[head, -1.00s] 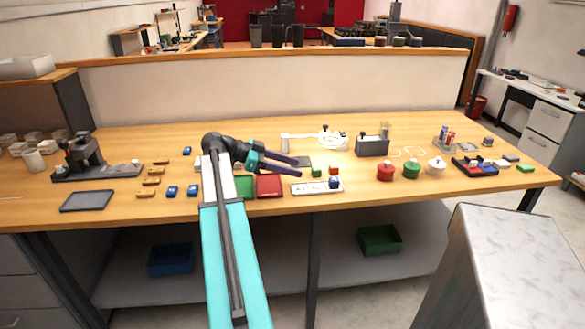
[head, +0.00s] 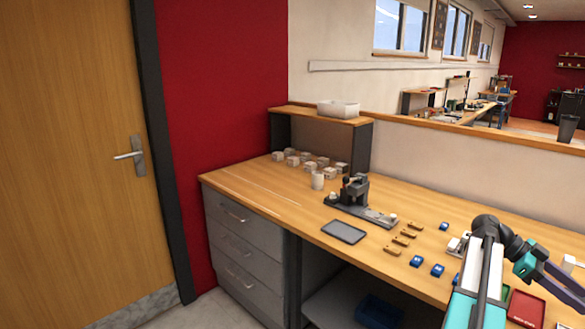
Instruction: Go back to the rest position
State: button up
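My gripper (head: 574,283) is at the right edge of the head view, above the workbench (head: 290,200). Its two dark fingers stand apart and I see nothing between them. The fingertips run to the picture edge. My arm comes up from the lower right, bent at a dark joint, with the gripper pointing right and slightly down. A red tray (head: 526,309) lies on the bench below the gripper.
A dark press-like device (head: 354,189) and a grey tray (head: 343,232) stand on the bench, left of my arm. Several brass-coloured pieces (head: 392,250) and blue pieces (head: 416,261) lie between. Drawers (head: 240,255) and a closed door (head: 75,150) are at left.

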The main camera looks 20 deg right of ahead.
notch_tip(320, 180, up, 7)
jog(key=p, duration=0.5)
jog(key=shift+f+p, duration=0.15)
jog(key=shift+p, duration=0.15)
